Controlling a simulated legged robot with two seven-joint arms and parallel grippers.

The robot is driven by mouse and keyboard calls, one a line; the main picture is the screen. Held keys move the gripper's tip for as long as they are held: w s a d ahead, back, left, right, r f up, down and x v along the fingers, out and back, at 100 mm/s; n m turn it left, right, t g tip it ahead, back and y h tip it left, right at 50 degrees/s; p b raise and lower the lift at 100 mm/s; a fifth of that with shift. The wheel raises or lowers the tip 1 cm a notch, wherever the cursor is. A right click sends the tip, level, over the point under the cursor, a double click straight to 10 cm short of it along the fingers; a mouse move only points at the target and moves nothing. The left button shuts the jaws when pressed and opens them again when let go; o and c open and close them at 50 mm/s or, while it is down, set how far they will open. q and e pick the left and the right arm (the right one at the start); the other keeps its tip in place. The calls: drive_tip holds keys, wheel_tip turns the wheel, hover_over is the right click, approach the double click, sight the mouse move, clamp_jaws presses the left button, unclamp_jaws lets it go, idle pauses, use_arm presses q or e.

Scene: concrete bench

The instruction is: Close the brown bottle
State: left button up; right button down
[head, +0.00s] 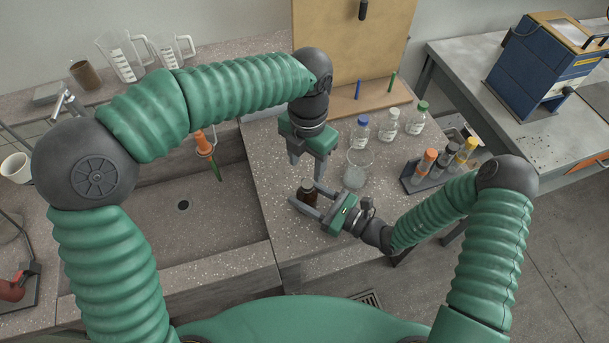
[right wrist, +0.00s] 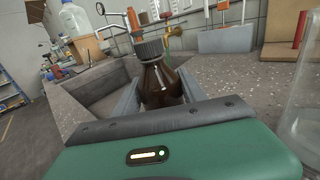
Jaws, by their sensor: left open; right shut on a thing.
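The brown bottle (head: 309,197) stands upright near the front of the speckled bench, right of the sink. It also shows in the right wrist view (right wrist: 162,84), with a dark grey ribbed cap (right wrist: 149,49) on its neck. I cannot tell whether the cap is tight. My right gripper (head: 312,199) comes in from the right and is shut on the bottle body, one finger on each side. My left gripper (head: 307,168) points down, open, with its fingertips a little above and behind the cap, apart from it.
A glass beaker (head: 355,170) stands close behind my right gripper. Several small bottles (head: 388,124) are behind it. A rack (head: 430,172) with colour-capped tubes is to the right. The sink (head: 190,210) opens on the left. A tan board (head: 350,45) stands at the back.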

drive_tip(key=shift+f, duration=0.1)
use_arm(q)
wheel_tip(320, 180, up, 4)
drive_tip(key=shift+r, duration=0.25)
use_arm(e)
drive_tip(key=c, duration=0.6)
unclamp_jaws()
drive_tip(key=shift+o, duration=0.2)
drive_tip(key=v, duration=1.7)
drive_tip(key=shift+s+a, duration=0.15)
use_arm(q)
drive_tip(key=shift+f, duration=0.15)
